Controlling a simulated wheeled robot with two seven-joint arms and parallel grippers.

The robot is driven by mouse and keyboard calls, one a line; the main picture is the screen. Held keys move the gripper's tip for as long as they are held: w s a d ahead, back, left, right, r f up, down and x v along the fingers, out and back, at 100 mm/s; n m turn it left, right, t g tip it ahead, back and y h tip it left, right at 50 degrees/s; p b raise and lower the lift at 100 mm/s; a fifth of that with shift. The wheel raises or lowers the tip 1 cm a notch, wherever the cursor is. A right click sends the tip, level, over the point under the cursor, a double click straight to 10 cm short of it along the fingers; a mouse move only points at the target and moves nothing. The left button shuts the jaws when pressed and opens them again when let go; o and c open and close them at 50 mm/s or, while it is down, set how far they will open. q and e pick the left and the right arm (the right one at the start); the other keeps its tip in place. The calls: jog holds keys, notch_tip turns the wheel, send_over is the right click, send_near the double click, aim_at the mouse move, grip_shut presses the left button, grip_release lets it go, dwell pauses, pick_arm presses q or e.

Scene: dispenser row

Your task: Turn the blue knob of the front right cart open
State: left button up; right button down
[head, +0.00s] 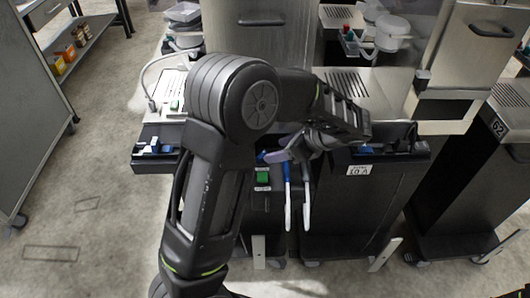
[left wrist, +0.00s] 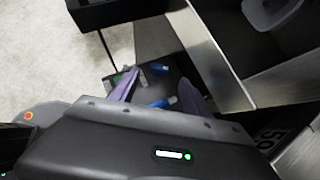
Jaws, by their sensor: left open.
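My left gripper (head: 282,152) hangs over the front edges of the two carts, with its purple fingers pointing left. In the left wrist view the fingers (left wrist: 158,92) are apart, with a blue part (left wrist: 162,102) showing between them; I cannot tell whether they touch it. A second blue part (left wrist: 158,69) lies beyond it. The front right cart (head: 345,210) is dark with a white label. Another blue part (head: 264,155) shows just left of the fingertips. How far any knob is turned is unclear. My right gripper is not in view.
Another dark cart (head: 465,190) stands at the right. A grey cabinet (head: 40,120) stands at the left, with open floor (head: 105,190) beside it.

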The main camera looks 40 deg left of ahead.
aim_at(263, 155)
pick_arm(q)
jog(key=x, duration=0.6)
jog(key=shift+a+f, duration=0.25)
jog(key=shift+c, duration=0.6)
grip_shut()
